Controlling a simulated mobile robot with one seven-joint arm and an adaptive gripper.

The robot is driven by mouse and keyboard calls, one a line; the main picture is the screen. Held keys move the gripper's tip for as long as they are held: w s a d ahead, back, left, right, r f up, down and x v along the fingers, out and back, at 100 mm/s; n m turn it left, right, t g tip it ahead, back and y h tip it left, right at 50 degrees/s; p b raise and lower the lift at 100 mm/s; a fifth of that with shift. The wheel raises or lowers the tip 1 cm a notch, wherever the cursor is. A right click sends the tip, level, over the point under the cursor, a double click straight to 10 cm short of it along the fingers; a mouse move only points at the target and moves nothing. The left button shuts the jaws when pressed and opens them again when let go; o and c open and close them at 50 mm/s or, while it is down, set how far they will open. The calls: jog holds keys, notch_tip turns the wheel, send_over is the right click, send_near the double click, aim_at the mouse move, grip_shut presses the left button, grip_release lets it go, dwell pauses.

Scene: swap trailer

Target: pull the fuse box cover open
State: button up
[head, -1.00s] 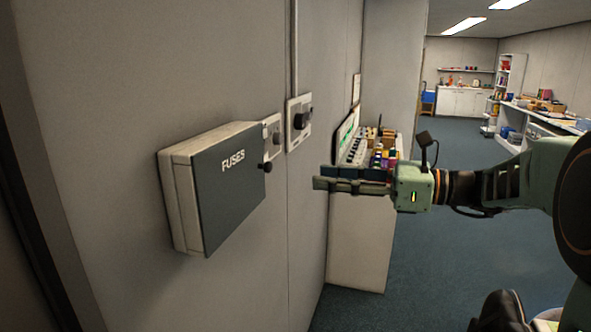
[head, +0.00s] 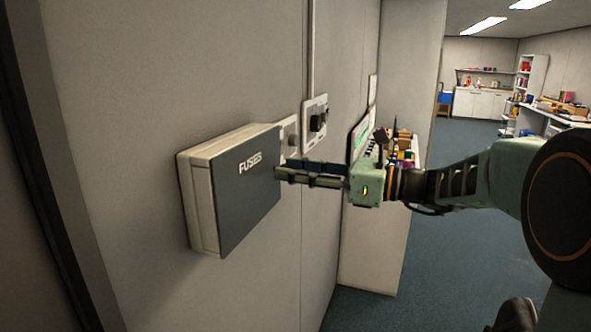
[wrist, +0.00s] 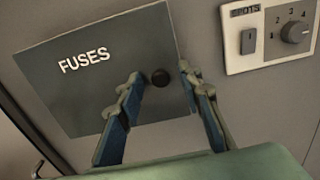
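The fuse box (head: 205,205) is a cream box on the wall with a dark grey cover (head: 240,205) marked FUSES. The cover lies flat against the box, closed.
A switch plate with a rotary dial (head: 318,122) is on the wall right of the box, and it also shows in the wrist view (wrist: 294,32). A cabinet (head: 370,240) with small items stands beyond my gripper.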

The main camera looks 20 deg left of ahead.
jog(key=shift+c, duration=0.2)
grip_shut()
jog(key=shift+d, duration=0.15)
